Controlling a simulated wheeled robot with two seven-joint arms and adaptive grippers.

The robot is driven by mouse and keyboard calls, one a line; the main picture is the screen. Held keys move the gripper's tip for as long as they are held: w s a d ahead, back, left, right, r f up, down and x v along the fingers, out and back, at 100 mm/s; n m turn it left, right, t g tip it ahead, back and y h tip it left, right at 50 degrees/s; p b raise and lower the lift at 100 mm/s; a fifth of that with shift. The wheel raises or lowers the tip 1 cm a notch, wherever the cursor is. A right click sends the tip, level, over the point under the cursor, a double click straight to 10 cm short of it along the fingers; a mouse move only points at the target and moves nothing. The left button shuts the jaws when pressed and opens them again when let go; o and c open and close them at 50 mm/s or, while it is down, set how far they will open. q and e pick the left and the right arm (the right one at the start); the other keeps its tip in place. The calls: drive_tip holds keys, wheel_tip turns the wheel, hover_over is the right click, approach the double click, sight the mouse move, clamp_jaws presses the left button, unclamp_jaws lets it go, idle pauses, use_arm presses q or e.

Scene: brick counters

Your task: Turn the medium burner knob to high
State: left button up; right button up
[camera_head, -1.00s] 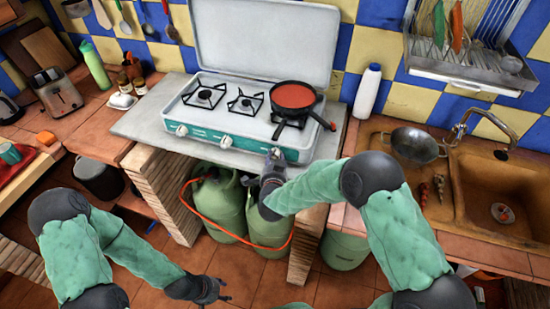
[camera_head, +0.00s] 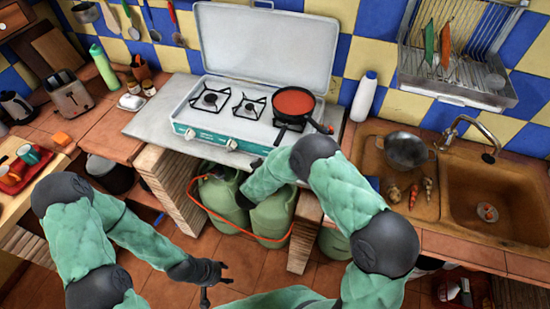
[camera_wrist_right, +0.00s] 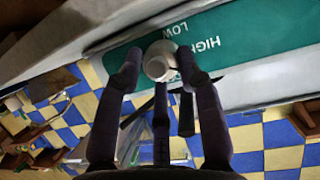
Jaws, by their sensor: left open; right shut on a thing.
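The stove (camera_head: 215,143) stands on a grey slab, with a teal front panel. Two white knobs, the left (camera_head: 190,134) and the middle one (camera_head: 231,145), show there; my right arm covers the panel's right part. In the right wrist view a white knob (camera_wrist_right: 160,60) sits on the teal panel (camera_wrist_right: 205,45) beside the words HIGH and LOW. My right gripper (camera_wrist_right: 158,68) is shut on this knob, its fingers around it. The burner size it serves is not readable. My left gripper (camera_head: 227,273) is open and empty, low over the tiled floor.
A red-filled pan (camera_head: 294,103) stands on the stove's right burner. Green gas bottles (camera_head: 270,215) with an orange hose stand under the slab. The sink (camera_head: 485,190) is at right; a toaster (camera_head: 70,95) is at left. Floor shows around my left gripper.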

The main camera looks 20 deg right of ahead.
drive_tip(key=shift+w+a+r+n+g+h+p, duration=0.15)
drive_tip(key=shift+w+r+n+g+h+p, duration=0.2)
drive_tip(key=shift+n+h+p, duration=0.35)
drive_tip(key=shift+a+n+h, duration=0.1)
drive_tip(key=shift+n+h, duration=0.4)
drive_tip(key=shift+n, duration=0.7)
drive_tip(key=shift+w+p, duration=0.1)
drive_tip(key=shift+p, duration=0.2)
drive_tip(key=o, duration=1.1)
drive_tip(key=shift+f, duration=0.1)
drive_tip(key=shift+a+f, duration=0.1)
drive_tip(key=shift+f, duration=0.05)
drive_tip(key=shift+s, duration=0.2)
drive_tip(key=shift+s+a, duration=0.1)
drive_tip(key=shift+a, duration=0.05)
drive_tip(key=v, duration=1.1)
drive_tip(key=shift+a+r, duration=0.25)
drive_tip(key=shift+a, duration=0.05)
